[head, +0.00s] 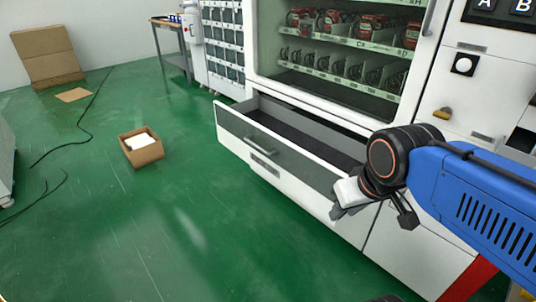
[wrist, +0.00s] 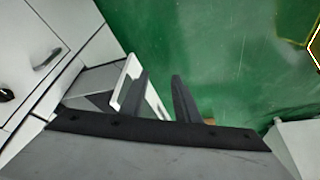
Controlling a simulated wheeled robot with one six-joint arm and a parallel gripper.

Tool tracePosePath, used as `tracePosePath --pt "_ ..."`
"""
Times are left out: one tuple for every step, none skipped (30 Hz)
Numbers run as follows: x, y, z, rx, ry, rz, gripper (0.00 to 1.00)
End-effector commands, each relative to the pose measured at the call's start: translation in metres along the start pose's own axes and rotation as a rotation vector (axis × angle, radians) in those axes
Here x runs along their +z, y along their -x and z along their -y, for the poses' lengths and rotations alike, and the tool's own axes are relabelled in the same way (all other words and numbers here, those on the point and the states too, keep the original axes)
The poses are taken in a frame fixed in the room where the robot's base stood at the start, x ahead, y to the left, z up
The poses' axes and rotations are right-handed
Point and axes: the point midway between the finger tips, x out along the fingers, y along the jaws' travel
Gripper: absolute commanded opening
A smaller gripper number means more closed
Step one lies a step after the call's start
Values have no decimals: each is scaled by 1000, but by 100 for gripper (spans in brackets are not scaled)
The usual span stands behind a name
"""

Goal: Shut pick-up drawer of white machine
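The white machine (head: 300,84) stands at the centre, with its pick-up drawer (head: 290,172) pulled well out at the bottom. The drawer has a white-and-grey front with a handle bar (head: 262,147), and its dark inside looks empty. My gripper (head: 345,205) is at the right end of the drawer front and hides that corner. In the wrist view, the two dark fingers of my gripper (wrist: 160,98) are apart. A white edge of the drawer (wrist: 128,80) shows beside and partly behind the left finger. I cannot tell whether they touch.
An open cardboard box (head: 141,148) with something white in it sits on the green floor left of the drawer. Black cables (head: 82,130) lie further left. A larger cardboard box (head: 48,57) and a table (head: 172,30) stand at the back. The floor before the drawer is clear.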

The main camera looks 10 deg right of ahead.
Motion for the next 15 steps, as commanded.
tracePosePath --pt "-2 -2 0 6 20 18 16" --pt "-2 -4 -2 13 37 32 9" --pt "-4 -6 -3 23 63 52 0" --pt "-6 -8 -4 33 87 71 0" --pt "-8 -9 -5 43 114 91 0" --pt "-10 -13 -7 59 154 122 0" --pt "-12 -15 -9 71 184 144 0" --pt "-14 -17 -10 83 214 167 0" --pt "-18 -20 -13 100 256 197 0" --pt "-20 -22 -14 113 288 220 0" --pt "-22 -24 -16 126 317 242 0" --pt "-26 -27 -17 143 359 271 0" --pt "-30 -29 -19 157 391 293 0" --pt "-32 -31 -20 169 421 314 0" --pt "-37 -34 -22 187 462 343 0"
